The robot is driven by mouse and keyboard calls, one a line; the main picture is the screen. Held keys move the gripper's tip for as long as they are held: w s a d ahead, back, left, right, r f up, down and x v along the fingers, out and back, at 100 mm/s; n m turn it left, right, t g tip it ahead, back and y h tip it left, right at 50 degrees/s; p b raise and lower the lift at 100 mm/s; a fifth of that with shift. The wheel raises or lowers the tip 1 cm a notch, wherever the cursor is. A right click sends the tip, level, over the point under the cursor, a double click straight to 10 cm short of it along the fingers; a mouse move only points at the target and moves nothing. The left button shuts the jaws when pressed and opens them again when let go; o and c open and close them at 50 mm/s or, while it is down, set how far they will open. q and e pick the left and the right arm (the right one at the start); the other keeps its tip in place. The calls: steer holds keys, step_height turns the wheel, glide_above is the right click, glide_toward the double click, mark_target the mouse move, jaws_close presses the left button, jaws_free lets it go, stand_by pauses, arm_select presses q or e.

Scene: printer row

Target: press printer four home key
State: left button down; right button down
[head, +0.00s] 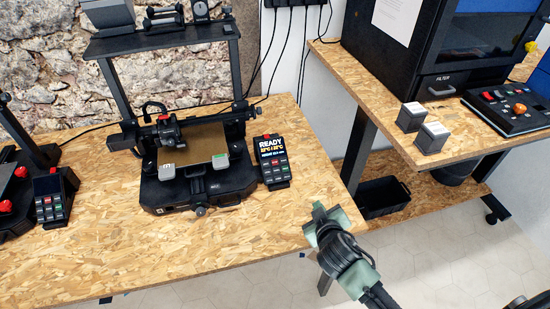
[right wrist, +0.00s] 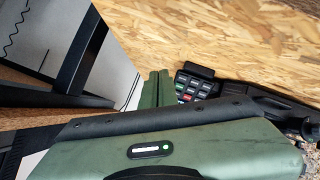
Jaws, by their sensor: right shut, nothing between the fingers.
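A black 3D printer (head: 200,165) with a tan bed stands on the wood-chip table. Its control panel (head: 272,162) stands to its right, with a lit screen reading READY and several small coloured keys below it. Which key is home is too small to read. The panel's keypad also shows in the right wrist view (right wrist: 192,86), partly hidden behind my gripper. My right gripper (head: 328,220) is shut and empty near the table's right edge, in front and to the right of the panel, apart from it. My left gripper is not in view.
Another printer's panel (head: 52,198) stands at the left. To the right, a higher wood-chip bench (head: 455,145) holds a black enclosure (head: 440,50), two grey blocks and a button box (head: 510,108). A gap separates the two tables. The front of the near table is clear.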

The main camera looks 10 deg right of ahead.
mark_target(284, 161)
steer(key=w+a+r+n+t+y, duration=0.1)
steer(key=w+r+n+t+y, duration=0.1)
steer(key=w, duration=0.4)
steer(key=w+a+r+n+t+y, duration=0.2)
steer(key=w+r+n+y, duration=0.1)
steer(key=w+r+n, duration=0.2)
steer(key=w+n, duration=0.1)
steer(key=w, duration=0.1)
steer(key=shift+w+a+t, duration=0.2)
steer(key=shift+w+t, duration=0.1)
steer(key=shift+t, duration=0.1)
steer(key=w+f+b, duration=0.1)
steer(key=f+b, duration=0.1)
steer(key=w+f+b, duration=0.3)
steer(key=f+b, duration=0.1)
steer(key=shift+w+a, duration=0.1)
steer(key=shift+w, duration=0.05)
steer(key=shift+w+f+b, duration=0.45)
steer(key=shift+w+b, duration=0.15)
stand_by(0.8)
steer(key=shift+w+f+b, duration=0.25)
steer(key=shift+f+b, duration=0.1)
steer(key=shift+b, duration=0.1)
